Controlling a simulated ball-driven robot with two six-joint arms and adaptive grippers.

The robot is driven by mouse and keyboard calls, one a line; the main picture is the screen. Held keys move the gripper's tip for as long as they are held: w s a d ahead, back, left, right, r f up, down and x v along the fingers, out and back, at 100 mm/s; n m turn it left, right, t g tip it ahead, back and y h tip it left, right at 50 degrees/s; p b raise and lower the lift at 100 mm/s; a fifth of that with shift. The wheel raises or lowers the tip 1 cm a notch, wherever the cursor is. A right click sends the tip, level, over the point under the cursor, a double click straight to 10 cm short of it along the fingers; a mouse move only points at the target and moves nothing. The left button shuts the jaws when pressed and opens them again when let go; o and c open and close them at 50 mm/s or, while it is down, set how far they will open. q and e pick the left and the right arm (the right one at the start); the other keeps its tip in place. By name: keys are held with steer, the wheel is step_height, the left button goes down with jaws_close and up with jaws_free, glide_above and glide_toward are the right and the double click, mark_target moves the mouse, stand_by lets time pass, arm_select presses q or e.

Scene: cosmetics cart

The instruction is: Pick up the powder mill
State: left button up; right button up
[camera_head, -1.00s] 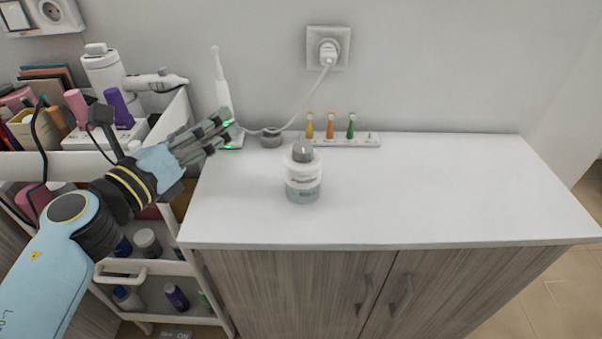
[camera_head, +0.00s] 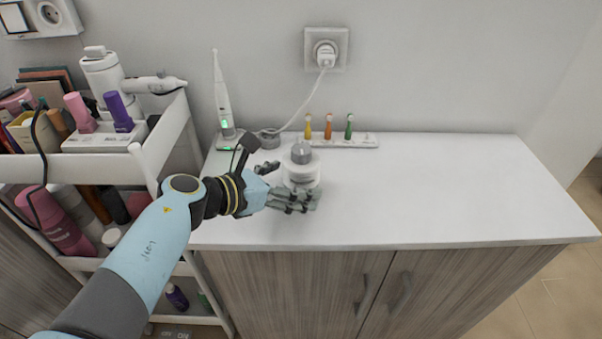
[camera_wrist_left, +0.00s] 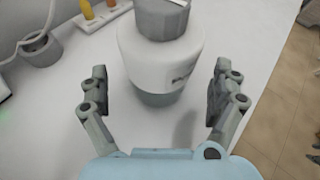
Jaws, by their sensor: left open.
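The powder mill (camera_head: 301,165) is a white round jar with a grey knob on top and a grey-green base. It stands upright on the white countertop. In the left wrist view the mill (camera_wrist_left: 160,62) stands between the two fingers of my left gripper (camera_wrist_left: 157,95). A gap shows on each side of it, so the fingers are open and not closed on it. In the head view my left gripper (camera_head: 292,185) reaches in from the left and its near finger hides the mill's lower part. My right gripper is not in view.
An electric toothbrush (camera_head: 222,95) on its charger and a holder with coloured brush heads (camera_head: 340,140) stand at the back. A small grey round thing (camera_head: 269,139) is near the cord. A loaded white cart (camera_head: 120,168) stands left. The countertop's right side (camera_head: 460,185) is clear.

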arm_select(q)
steer(key=shift+x, duration=1)
steer(key=shift+f, duration=0.1)
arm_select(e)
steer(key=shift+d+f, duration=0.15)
arm_select(q)
steer(key=shift+c, duration=0.3)
steer(key=c, duration=1.5)
steer(key=shift+a, duration=0.1)
